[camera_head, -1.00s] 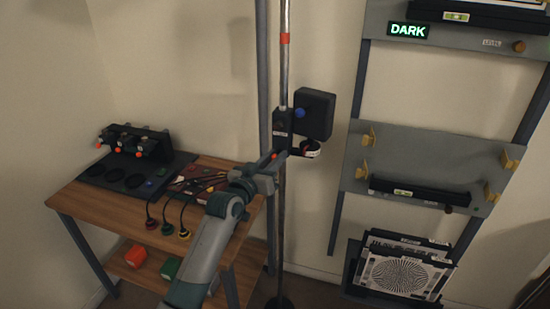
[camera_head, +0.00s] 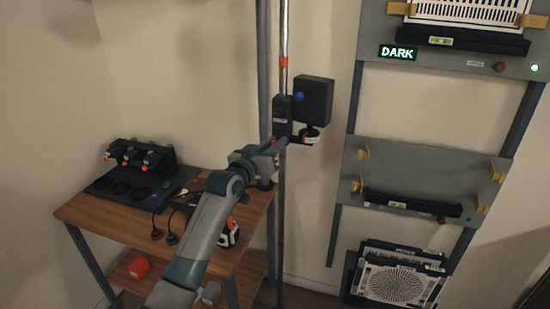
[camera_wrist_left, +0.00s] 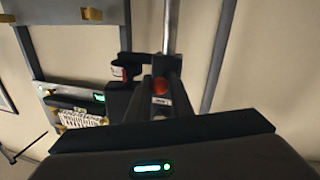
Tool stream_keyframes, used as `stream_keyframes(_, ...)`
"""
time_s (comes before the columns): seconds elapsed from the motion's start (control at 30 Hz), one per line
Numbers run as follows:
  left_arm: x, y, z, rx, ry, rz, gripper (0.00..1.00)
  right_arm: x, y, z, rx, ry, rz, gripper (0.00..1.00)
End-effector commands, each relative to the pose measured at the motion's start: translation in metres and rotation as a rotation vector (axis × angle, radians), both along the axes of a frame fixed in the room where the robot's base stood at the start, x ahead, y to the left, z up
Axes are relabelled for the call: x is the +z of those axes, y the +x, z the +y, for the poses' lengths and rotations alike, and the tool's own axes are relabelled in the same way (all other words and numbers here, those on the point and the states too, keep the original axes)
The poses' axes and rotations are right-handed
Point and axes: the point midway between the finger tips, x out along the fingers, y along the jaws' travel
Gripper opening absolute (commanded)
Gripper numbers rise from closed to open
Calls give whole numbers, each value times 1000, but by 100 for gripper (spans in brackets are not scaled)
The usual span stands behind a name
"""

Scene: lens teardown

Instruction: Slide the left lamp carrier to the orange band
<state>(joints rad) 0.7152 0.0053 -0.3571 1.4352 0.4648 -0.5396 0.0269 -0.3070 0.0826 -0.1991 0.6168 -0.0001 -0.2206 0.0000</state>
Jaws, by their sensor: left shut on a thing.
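The left lamp carrier (camera_head: 283,117) is a black block on a vertical metal pole (camera_head: 284,30). A black lamp box (camera_head: 314,102) with a blue knob is attached at its right. The orange band (camera_head: 284,62) circles the pole a short way above the carrier, with bare pole between them. My left gripper (camera_head: 277,146) is shut on the lower part of the carrier. In the left wrist view, an orange-red round part (camera_wrist_left: 160,87) shows between its dark fingers, in front of the pole (camera_wrist_left: 171,30). The exact finger contact is partly hidden. My right gripper is out of view.
A wooden table (camera_head: 90,212) at left holds a black device (camera_head: 140,155) and cables. A rack at right carries grey panels (camera_head: 410,160), a lit DARK sign (camera_head: 398,53) and test charts (camera_head: 398,282). A grey upright (camera_head: 266,60) stands close behind the pole.

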Motion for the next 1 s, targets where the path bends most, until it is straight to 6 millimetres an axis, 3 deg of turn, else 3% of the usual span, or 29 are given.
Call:
stream_keyframes(0.03,29,0,-1,-1,-3,-8,0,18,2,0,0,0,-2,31)
stream_keyframes(0.1,48,0,-1,-1,-3,-8,0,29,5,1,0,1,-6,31)
stream_keyframes(0.33,91,0,0,-1,-3,-7,0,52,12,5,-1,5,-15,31)
stream_keyframes(0.5,103,0,0,-1,-3,-3,0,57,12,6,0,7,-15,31)
stream_keyframes(0.87,103,0,0,-1,-2,-1,0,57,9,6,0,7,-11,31)
stream_keyframes(0.9,103,0,0,-1,-1,-1,22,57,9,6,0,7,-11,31)
stream_keyframes(0.97,103,0,0,-1,-1,-1,37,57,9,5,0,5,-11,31)
stream_keyframes(1.0,103,0,0,-1,-1,-1,38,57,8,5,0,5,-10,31)
